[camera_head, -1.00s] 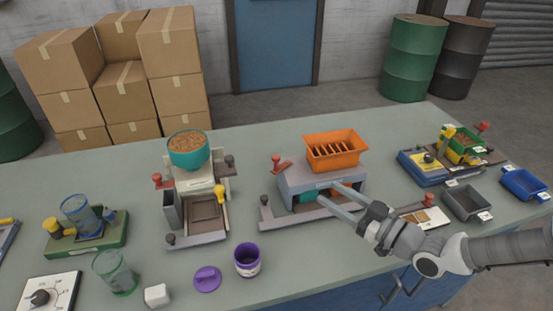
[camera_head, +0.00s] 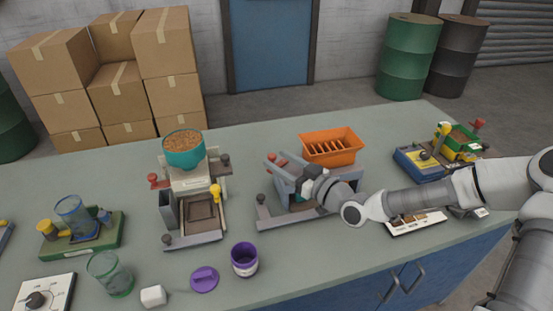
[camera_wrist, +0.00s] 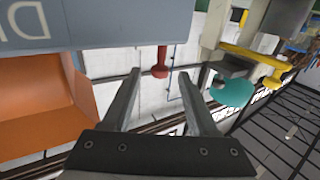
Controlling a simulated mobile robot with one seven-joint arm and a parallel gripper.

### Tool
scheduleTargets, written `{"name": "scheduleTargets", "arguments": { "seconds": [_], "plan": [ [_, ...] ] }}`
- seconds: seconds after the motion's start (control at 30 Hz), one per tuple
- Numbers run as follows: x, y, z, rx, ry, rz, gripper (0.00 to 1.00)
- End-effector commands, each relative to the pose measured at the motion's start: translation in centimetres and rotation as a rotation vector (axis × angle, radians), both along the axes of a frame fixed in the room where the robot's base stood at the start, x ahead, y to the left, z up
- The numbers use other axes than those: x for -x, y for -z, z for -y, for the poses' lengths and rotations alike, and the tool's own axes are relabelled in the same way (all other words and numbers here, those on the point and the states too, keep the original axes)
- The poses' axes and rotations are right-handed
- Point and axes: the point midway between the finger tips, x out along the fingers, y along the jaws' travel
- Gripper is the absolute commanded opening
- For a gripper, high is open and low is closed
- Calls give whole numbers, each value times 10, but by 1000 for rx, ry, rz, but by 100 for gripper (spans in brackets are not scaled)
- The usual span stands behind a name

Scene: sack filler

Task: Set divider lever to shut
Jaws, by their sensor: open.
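The divider (camera_head: 335,190) is the grey machine with the orange slotted hopper (camera_head: 333,147) on top. Its red-knobbed lever (camera_head: 281,160) is at the machine's left side, partly covered by my gripper (camera_head: 270,164). In the wrist view the red knob (camera_wrist: 160,68) hangs from a grey panel with partly visible lettering, just ahead of and between the tips of my gripper (camera_wrist: 157,75). My gripper is open, with a finger on each side of the knob. I cannot tell whether either finger touches it. The wrist and forearm hide much of the divider's front.
The filler with the teal hopper (camera_head: 183,148) stands left of the divider. A purple cup (camera_head: 244,260), purple lid (camera_head: 204,279) and white block (camera_head: 153,296) lie in front. A blue-and-yellow machine (camera_head: 425,165) is at right. Bench space between the two hopper machines is clear.

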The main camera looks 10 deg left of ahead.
Motion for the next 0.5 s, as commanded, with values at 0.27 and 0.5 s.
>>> {"name": "scheduleTargets", "arguments": {
  "seconds": [0.27,0.5],
  "plan": [
    [-10,0,-14,1,1,-1,59],
    [-10,0,-14,1,1,-1,56]
  ]
}}
